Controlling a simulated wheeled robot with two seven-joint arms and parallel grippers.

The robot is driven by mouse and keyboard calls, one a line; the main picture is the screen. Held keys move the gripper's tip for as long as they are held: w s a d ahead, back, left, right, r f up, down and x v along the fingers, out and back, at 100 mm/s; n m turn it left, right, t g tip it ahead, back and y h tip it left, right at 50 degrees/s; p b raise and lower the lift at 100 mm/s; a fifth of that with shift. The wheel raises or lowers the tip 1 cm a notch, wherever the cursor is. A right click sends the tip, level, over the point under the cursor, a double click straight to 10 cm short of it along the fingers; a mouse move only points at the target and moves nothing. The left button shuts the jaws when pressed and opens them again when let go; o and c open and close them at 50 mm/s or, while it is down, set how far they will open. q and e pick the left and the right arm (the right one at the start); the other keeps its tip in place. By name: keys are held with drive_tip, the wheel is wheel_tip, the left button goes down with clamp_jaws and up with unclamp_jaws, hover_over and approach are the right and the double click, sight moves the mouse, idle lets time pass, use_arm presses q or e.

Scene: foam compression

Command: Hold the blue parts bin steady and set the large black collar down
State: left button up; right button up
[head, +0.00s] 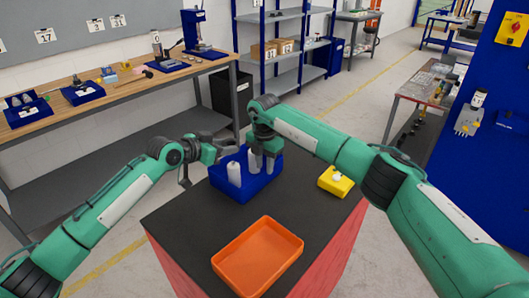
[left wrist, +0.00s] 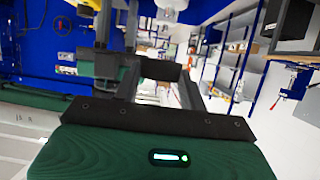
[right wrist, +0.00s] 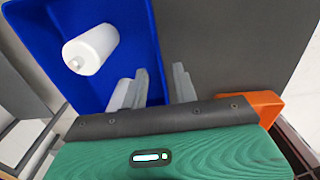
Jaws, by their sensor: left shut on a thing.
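The blue parts bin (head: 262,183) stands on the black bench top (head: 185,228) with white bottles (head: 234,173) in it. My right gripper (head: 266,158) is at the bin's rim. In the right wrist view its fingers (right wrist: 160,88) are apart, on either side of the bin's side wall (right wrist: 158,55). My left gripper (head: 227,147) is raised by the bin's far left side. In the left wrist view its fingers are apart with a dark piece (left wrist: 152,69) between them, apparently the large black collar; its outline is unclear against my other arm.
An orange tray (head: 258,257) lies at the front of the bench top, and a yellow block (head: 335,181) with a white top is at the right. The bench top between bin and orange tray is clear. A wooden workbench (head: 120,85) is at the back left.

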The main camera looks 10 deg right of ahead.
sight(265, 171)
wheel_tip(265, 171, down, 6)
idle(0.4)
clamp_jaws()
